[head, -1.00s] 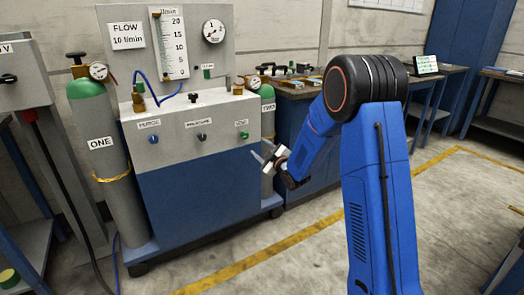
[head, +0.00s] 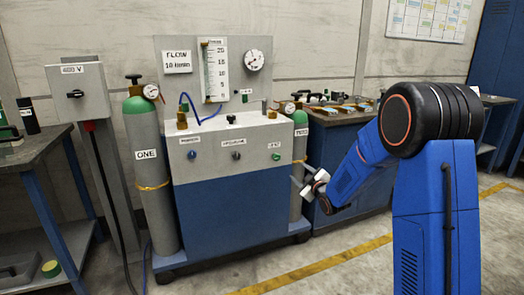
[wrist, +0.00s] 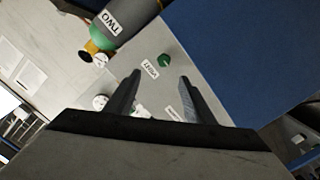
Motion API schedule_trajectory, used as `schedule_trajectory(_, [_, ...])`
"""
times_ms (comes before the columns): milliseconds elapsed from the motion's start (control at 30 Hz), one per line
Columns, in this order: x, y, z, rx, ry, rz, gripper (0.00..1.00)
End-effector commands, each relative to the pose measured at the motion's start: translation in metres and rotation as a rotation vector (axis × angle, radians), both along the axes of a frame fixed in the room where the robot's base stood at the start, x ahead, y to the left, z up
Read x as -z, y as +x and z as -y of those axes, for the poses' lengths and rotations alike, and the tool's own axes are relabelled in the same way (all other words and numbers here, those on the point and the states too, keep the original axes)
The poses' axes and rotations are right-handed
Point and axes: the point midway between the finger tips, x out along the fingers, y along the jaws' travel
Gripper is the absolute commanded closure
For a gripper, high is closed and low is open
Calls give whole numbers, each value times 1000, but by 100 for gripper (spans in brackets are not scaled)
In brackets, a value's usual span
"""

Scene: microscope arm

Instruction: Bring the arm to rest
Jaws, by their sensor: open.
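My blue arm (head: 436,200) stands at the right of the head view, bent at its black joint, with its lower part reaching down and left. My gripper (head: 300,178) is open and empty, in front of the right end of the gas cart (head: 240,215) and cylinder TWO. In the wrist view its two fingers (wrist: 160,78) are apart with nothing between them. Past the tips are the green vent knob (wrist: 165,59) and its label. Cylinder TWO (wrist: 118,18) is at the upper left there. I cannot tell the exact distance between fingers and cart.
Cylinder ONE (head: 152,185) stands at the cart's left, beside a grey switch box (head: 78,92). A flow meter (head: 214,72) and gauge (head: 254,60) are on the back panel. A workbench (head: 345,118) stands behind my arm. The floor at front right is open.

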Motion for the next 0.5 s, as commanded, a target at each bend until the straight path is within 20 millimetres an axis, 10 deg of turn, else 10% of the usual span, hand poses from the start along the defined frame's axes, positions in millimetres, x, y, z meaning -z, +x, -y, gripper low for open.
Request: schedule_trajectory(500, [-60, -115, 44, 211, 96, -313, 51])
